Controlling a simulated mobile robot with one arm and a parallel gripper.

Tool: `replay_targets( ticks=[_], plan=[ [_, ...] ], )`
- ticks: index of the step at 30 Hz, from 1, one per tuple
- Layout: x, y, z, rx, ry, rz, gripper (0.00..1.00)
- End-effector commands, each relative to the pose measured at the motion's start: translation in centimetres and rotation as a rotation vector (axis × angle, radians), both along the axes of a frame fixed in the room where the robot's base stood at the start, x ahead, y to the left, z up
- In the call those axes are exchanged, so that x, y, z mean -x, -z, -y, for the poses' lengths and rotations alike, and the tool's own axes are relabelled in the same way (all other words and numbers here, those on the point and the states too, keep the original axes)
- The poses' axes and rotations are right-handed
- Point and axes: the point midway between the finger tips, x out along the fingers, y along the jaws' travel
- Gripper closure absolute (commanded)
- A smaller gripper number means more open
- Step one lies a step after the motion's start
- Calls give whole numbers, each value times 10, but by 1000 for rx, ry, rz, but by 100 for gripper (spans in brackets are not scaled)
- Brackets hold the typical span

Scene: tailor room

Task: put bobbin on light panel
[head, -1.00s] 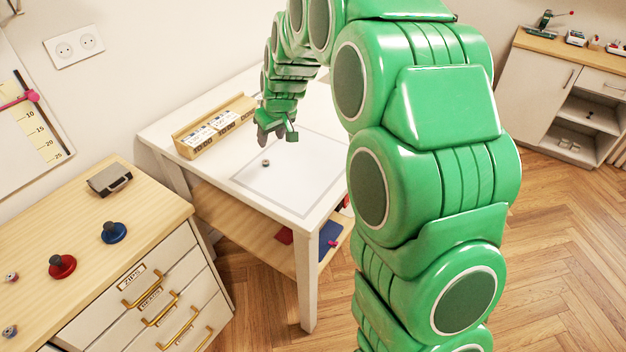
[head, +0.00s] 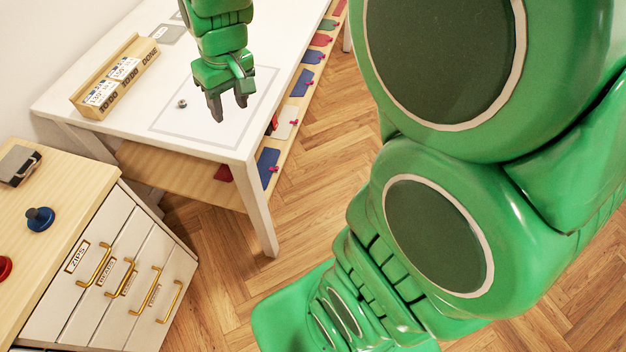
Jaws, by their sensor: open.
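The small grey bobbin (head: 182,103) lies on the light panel (head: 196,133), near its left edge. The light panel is a pale rectangle with a thin grey outline on the white table. My gripper (head: 229,114) is open and empty, fingers pointing down. It shows over the panel, to the right of the bobbin and apart from it. My gripper hides part of the panel.
A wooden box (head: 117,78) of labelled cards stands at the table's left. A wooden drawer cabinet (head: 92,187) with a blue knob-like piece (head: 40,218) stands front left. The shelf below the white table (head: 60,98) holds coloured folded pieces.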

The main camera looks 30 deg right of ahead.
Motion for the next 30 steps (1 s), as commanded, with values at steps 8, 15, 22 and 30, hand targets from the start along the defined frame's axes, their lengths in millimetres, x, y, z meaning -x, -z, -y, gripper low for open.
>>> replay_targets(
  ticks=[8,15,22,30],
  plan=[
    [89,-9,21,33,87,-92,52],
    [165,-10,37,64,170,-174,52],
    [221,-8,48,94,238,-233,52],
    [239,-7,51,101,261,-251,52]
  ],
)
